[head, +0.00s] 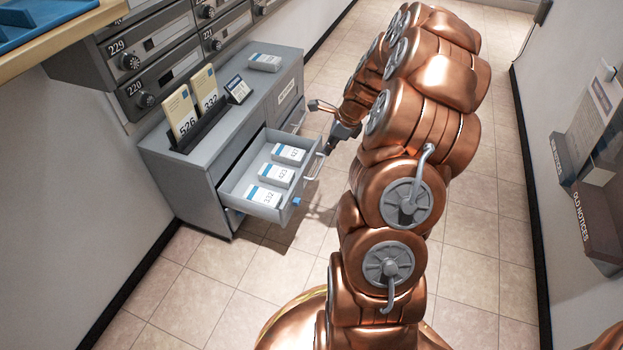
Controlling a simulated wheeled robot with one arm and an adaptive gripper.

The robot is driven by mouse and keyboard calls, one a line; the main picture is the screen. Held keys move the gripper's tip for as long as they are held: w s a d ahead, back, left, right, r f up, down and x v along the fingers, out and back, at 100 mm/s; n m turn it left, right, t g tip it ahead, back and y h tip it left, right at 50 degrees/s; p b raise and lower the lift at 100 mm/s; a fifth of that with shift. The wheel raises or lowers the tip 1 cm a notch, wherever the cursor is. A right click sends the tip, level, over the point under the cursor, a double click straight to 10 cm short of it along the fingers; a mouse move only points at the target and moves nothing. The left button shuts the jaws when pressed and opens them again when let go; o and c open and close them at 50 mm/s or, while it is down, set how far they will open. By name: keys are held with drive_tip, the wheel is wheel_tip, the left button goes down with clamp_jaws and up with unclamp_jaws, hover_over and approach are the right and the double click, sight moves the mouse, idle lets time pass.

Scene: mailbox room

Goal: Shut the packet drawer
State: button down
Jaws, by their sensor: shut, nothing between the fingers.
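The packet drawer (235,197) is a grey drawer pulled out of the grey cabinet (188,183). It holds three white packets with blue bands, marked with numbers. Its bar handle (316,166) is on the front face at the right. My gripper (328,152) is shut and empty, beside the drawer front and close to the handle. I cannot tell whether it touches the handle. My copper arm hides part of the space to its right.
On the cabinet top are a holder with cards (203,128), a small device (237,90) and a packet (264,62). Numbered mailboxes (165,71) line the wall behind. A notice rack (597,212) is on the right wall. Tiled floor (240,275) in front of the drawer is clear.

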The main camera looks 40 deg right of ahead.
wheel_tip(320, 180, down, 3)
drive_tip(key=d+m, duration=0.1)
drive_tip(key=d, duration=0.2)
drive_tip(key=b, duration=0.5)
approach(315, 176)
wheel_tip(315, 176, down, 5)
drive_tip(key=w+a, duration=0.1)
drive_tip(key=w+a+b, duration=0.1)
drive_tip(key=shift+w+m+b, duration=0.3)
drive_tip(key=shift+w, duration=0.1)
drive_tip(key=shift+w+a+r, duration=0.1)
drive_tip(key=shift+w+a, duration=0.3)
drive_tip(key=shift+w, duration=0.1)
